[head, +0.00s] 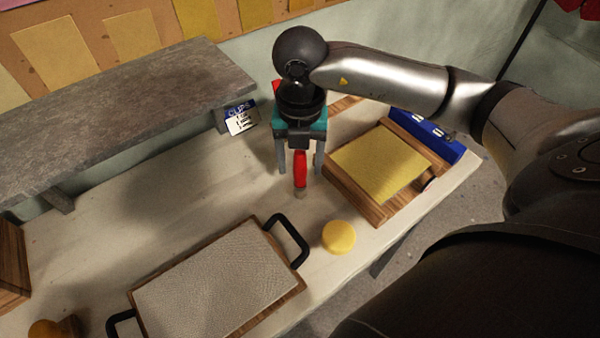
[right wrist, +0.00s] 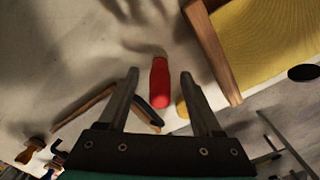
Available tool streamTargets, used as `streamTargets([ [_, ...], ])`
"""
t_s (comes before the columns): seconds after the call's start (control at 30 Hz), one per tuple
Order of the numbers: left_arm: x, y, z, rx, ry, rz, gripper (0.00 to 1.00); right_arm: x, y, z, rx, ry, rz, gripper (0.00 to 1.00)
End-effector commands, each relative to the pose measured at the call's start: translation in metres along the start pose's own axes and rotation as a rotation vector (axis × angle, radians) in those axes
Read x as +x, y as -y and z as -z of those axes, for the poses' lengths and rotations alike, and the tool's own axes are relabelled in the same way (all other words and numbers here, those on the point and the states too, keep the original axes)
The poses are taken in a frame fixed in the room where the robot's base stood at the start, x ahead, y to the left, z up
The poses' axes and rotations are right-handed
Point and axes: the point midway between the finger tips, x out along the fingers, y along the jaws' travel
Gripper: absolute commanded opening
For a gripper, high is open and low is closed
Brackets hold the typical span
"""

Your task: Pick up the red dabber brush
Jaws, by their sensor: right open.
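The red dabber brush (head: 300,169) has a bright red handle and a small pale end, and is over the pale table surface. My right gripper (head: 301,172) points down at it with its two grey fingers apart, one on each side of the red handle in the head view. In the right wrist view the red handle (right wrist: 159,77) shows between the open fingers (right wrist: 159,75), with a gap on both sides. I cannot tell how deep between the fingers the handle reaches. My left gripper is not in view.
A wooden frame with a yellow sheet (head: 382,165) stands right of the brush. A yellow round piece (head: 339,236) and a grey tray with black handles (head: 218,285) are nearer. A grey raised shelf (head: 120,105) lies back left. The table's left-middle is clear.

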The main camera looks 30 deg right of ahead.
Motion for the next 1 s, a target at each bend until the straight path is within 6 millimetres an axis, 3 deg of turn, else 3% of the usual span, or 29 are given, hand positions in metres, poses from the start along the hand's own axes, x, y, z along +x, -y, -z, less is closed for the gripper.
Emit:
streamTargets([
  [0.2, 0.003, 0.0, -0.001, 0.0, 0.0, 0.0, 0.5, 0.031, 0.0, 0.0, 0.0, -0.003, 0.002, 0.66],
  [0.5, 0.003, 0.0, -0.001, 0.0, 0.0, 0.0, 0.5, 0.035, 0.0, -0.001, 0.0, 0.0, 0.0, 0.65],
  [1.0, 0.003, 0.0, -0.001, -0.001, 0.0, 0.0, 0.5, 0.035, 0.0, -0.001, 0.0, 0.0, 0.0, 0.09],
])
